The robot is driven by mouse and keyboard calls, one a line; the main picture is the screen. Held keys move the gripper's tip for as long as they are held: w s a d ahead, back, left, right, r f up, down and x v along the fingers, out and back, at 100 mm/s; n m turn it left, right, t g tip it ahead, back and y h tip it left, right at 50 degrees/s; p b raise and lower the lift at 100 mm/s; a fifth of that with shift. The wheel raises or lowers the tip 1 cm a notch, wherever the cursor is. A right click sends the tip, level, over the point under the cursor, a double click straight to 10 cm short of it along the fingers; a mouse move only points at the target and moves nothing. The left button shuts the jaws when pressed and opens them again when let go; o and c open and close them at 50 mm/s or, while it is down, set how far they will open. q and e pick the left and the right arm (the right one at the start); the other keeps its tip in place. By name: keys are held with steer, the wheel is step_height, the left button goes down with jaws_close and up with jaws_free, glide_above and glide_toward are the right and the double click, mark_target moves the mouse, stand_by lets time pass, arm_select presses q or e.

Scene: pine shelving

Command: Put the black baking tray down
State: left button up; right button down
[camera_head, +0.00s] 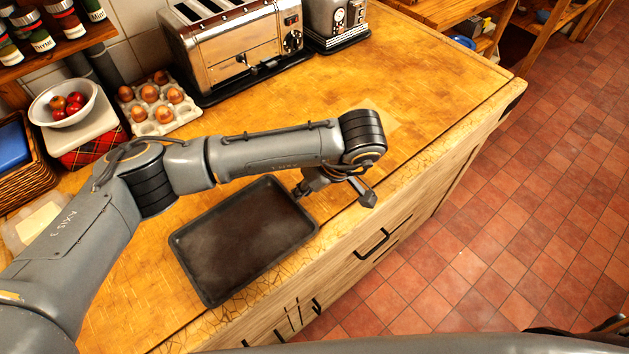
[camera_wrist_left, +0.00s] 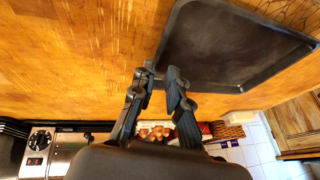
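The black baking tray (camera_head: 243,240) is a dark rectangle with a raised rim on the wooden countertop, close to its front edge. It looks flat; I cannot tell whether its whole underside touches the wood. It also shows in the left wrist view (camera_wrist_left: 225,45). My left gripper (camera_head: 334,193) is at the tray's right end, with its fingers apart. In the left wrist view the fingertips (camera_wrist_left: 160,72) are by a tray corner, one overlapping it in the picture. I see no clear grip on the rim. Dark parts at the bottom right of the head view may belong to my right gripper.
A toaster (camera_head: 240,45) stands at the back, beside an egg carton (camera_head: 152,118) and a white bowl (camera_head: 63,119) of red fruit. A wicker basket (camera_head: 28,183) is at the left. The countertop (camera_head: 430,75) is clear to the right, with tiled floor beyond its edge.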

arm_select(q)
steer(key=v, duration=0.6)
steer(key=shift+r+b, duration=0.3)
steer(key=shift+b, duration=0.05)
steer(key=shift+s+d, duration=0.1)
